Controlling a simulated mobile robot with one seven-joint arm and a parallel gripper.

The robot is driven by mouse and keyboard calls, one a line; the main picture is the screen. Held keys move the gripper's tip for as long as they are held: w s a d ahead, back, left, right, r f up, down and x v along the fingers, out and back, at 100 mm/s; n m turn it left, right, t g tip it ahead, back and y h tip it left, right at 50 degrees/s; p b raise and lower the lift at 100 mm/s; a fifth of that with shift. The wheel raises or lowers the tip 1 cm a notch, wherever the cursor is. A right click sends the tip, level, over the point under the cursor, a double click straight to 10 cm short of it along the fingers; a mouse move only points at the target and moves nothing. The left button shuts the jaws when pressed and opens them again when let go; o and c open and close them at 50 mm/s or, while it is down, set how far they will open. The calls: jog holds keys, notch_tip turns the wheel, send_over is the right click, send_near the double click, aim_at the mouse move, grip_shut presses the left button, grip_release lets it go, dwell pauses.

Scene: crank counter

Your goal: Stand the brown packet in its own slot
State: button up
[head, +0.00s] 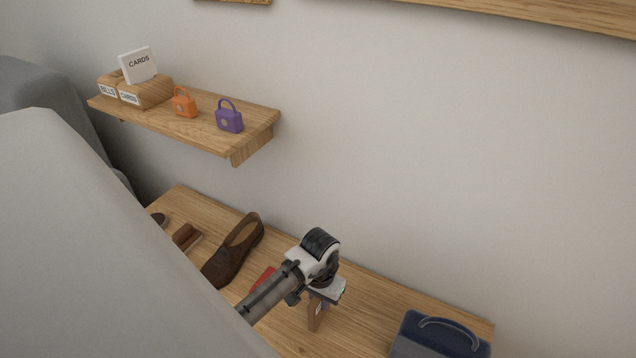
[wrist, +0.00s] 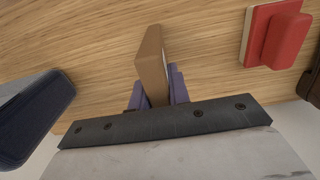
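The brown packet (wrist: 152,62) is between the purple fingers of my gripper (wrist: 158,92) in the wrist view, with a finger against each side. In the head view the packet (head: 315,318) is upright below my gripper (head: 320,299), over the bench; I cannot tell whether it touches the wood. A wooden holder (head: 152,92) with slots stands at the left end of the wall shelf. Its front labels read BILLS and CARDS. A white card marked CARDS (head: 138,65) stands up in it. The insides of the slots are hidden.
A grey shape fills the left foreground.

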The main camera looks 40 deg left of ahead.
grip_shut()
jog(key=shift+r+p, duration=3.8)
jog(key=shift+r, duration=0.7)
